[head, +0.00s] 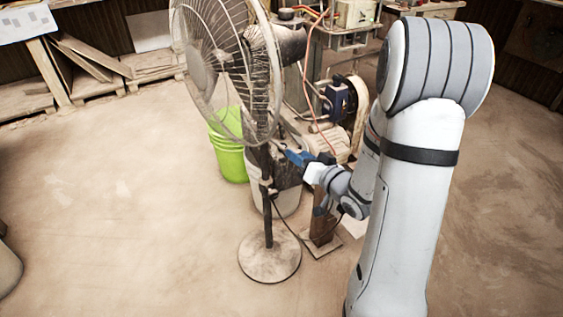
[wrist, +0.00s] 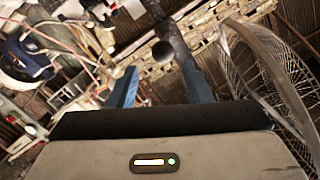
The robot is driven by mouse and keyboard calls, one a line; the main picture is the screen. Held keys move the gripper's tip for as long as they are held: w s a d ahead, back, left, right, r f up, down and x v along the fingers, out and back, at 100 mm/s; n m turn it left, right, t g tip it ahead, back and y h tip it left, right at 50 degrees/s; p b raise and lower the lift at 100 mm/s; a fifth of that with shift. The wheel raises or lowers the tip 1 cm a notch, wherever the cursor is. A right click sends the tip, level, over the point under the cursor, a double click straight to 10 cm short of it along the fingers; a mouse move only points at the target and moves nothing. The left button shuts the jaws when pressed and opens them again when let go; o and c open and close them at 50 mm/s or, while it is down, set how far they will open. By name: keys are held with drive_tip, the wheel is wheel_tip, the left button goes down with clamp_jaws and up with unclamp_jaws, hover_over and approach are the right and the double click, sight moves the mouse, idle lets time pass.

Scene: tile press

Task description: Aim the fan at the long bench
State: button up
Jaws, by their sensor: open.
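A dusty pedestal fan stands left of my arm in the head view. Its round wire cage (head: 205,70) faces left, its dark motor housing (head: 278,45) is behind it, and its round base (head: 269,257) is on the floor. My gripper (head: 284,152), with blue fingers, is open beside the fan's pole, below the motor. In the wrist view a dark round knob (wrist: 163,51) shows between the spread fingers, with the cage (wrist: 268,85) at right. I cannot tell whether the fingers touch the fan. I cannot tell which bench is the long one.
A green bucket (head: 229,145) and a grey bucket (head: 287,195) stand behind the fan pole. A machine with a blue motor (head: 340,101) is behind my gripper. Boards lie on low wooden shelving (head: 95,58) at back left.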

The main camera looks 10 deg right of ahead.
sight(282, 147)
drive_tip(key=shift+t+y, duration=0.3)
drive_tip(key=shift+y, duration=0.4)
drive_tip(key=x, duration=0.2)
drive_tip(key=f+b+x, duration=0.1)
drive_tip(key=x, duration=0.2)
drive_tip(key=b+x, duration=0.1)
drive_tip(key=x, duration=0.1)
drive_tip(key=shift+a+f, duration=0.15)
drive_tip(key=shift+a, duration=0.2)
clamp_jaws()
